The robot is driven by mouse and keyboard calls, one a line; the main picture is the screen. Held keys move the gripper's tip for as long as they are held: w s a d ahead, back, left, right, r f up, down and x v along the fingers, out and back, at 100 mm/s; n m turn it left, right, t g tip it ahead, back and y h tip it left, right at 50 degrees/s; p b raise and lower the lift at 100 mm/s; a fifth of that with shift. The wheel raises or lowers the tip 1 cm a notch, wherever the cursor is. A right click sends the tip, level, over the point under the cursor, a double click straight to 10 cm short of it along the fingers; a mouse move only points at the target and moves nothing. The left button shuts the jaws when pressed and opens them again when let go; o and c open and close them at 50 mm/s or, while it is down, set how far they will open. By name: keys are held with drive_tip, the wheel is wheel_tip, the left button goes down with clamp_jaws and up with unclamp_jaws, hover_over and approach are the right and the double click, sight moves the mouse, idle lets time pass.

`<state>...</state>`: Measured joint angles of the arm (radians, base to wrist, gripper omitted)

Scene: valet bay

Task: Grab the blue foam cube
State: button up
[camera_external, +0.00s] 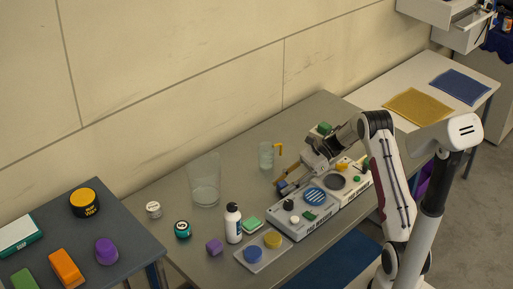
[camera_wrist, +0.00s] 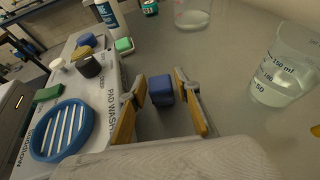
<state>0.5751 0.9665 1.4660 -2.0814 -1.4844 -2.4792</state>
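The blue foam cube (camera_wrist: 160,90) sits on the grey table in the wrist view, between the two yellow-tipped fingers of my gripper (camera_wrist: 161,103). The fingers are apart, with a visible gap on each side of the cube. In the external view my gripper (camera_external: 283,181) is low over the table, behind the grey tray units. A small blue patch shows at its tip there, mostly hidden by the fingers.
A grey tray unit (camera_external: 297,225) with a blue striped disc (camera_external: 314,196) stands close beside my gripper. A beaker (camera_wrist: 282,68) stands to the right in the wrist view.

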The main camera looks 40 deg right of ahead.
sight(284, 183)
drive_tip(key=c, duration=0.6)
drive_tip(key=shift+r, duration=5.05)
